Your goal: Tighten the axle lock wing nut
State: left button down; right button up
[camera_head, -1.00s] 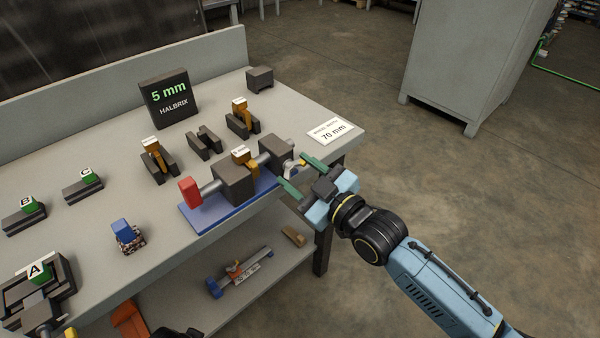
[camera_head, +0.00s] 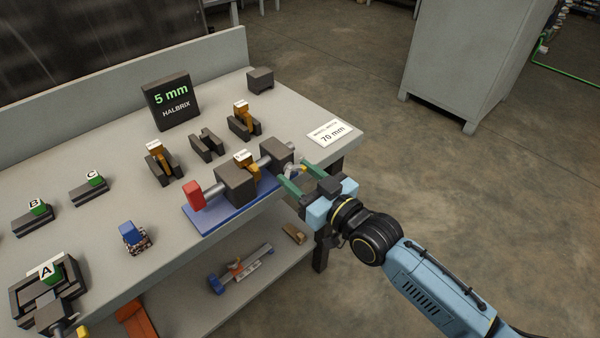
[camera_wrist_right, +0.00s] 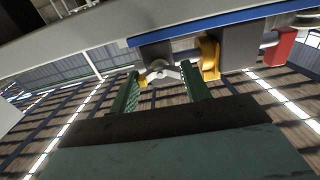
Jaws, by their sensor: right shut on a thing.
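The axle fixture stands at the table's front right edge. It has a blue base (camera_head: 205,219), two dark blocks (camera_head: 236,185), a grey axle, a red end piece (camera_head: 193,195) and an orange piece with a white top (camera_head: 246,163) between the blocks. The pale wing nut (camera_wrist_right: 160,72) is at the axle's right end, with a yellow part beside it. In the head view the fingers partly hide the nut.
A black "5 mm HALBRIX" display (camera_head: 171,102) stands at the back. A "70 mm" card (camera_head: 330,133) lies near the right corner. Dark holders (camera_head: 207,144) stand behind the fixture. Green blocks, a blue-topped item (camera_head: 133,236) and a vise-like fixture (camera_head: 45,290) are left. A lower shelf holds parts.

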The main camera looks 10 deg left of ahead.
jog(key=o, duration=1)
jog(key=shift+s+d, duration=0.15)
jog(key=shift+d, duration=0.05)
pick_arm(q)
jog(key=s+f+p, duration=0.2)
jog(key=s+f, duration=0.1)
jog(key=s, duration=0.3)
jog(key=shift+a+f+g, duration=0.3)
jog(key=shift+a, duration=0.15)
pick_arm(e)
jog(key=v, duration=1.3)
